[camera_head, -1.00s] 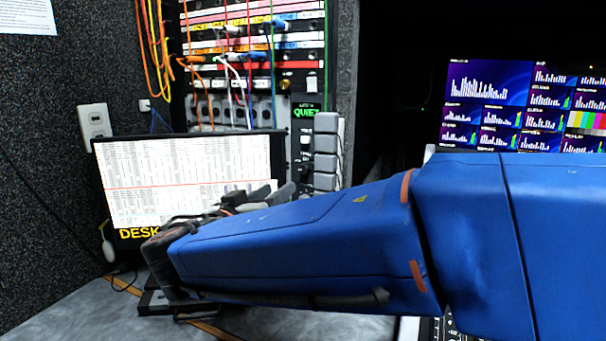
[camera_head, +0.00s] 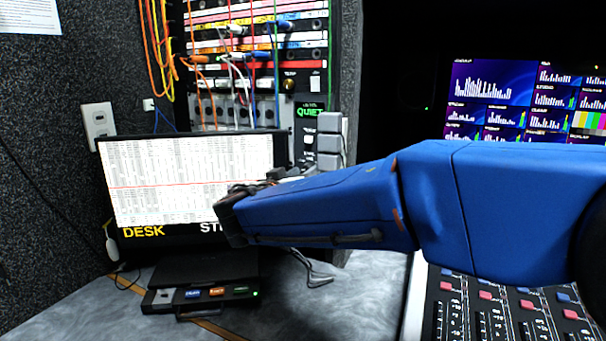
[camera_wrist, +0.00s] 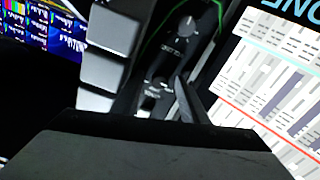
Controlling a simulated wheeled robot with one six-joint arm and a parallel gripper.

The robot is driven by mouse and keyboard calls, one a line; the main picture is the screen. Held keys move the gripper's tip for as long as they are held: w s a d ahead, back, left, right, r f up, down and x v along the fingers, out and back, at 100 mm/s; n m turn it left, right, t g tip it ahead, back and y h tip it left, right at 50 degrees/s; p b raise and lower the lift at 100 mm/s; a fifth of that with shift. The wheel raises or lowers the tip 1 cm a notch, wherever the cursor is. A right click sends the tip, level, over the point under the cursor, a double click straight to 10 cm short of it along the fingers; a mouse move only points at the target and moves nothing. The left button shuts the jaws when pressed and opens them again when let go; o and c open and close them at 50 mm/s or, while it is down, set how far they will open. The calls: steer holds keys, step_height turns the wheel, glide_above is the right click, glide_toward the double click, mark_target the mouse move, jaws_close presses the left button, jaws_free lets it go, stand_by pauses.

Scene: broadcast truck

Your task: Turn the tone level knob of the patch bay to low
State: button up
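The patch bay (camera_head: 259,68) stands at the back in the head view, with coloured cables plugged into its rows. At its lower right is a small panel with a green "QUIET" display (camera_head: 310,111) and small controls below it. In the wrist view, a round grey knob (camera_wrist: 188,27) with a pale pointer line sits on a dark panel; its label is too small to read. A second dark control (camera_wrist: 153,98) shows nearer my gripper. My gripper (camera_wrist: 184,92) reaches toward this panel, apart from the grey knob. Its fingers look narrow and dark; their gap is unclear. In the head view my arm mostly hides it.
Stacked grey blocks (camera_head: 329,143) stand right beside the panel, close to my gripper. A monitor (camera_head: 190,175) stands in front of the patch bay on the left. A black box (camera_head: 205,270) lies on the desk, and a mixing console (camera_head: 500,305) is at right.

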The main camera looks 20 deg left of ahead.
jaws_close()
steer(key=shift+n, duration=9.1)
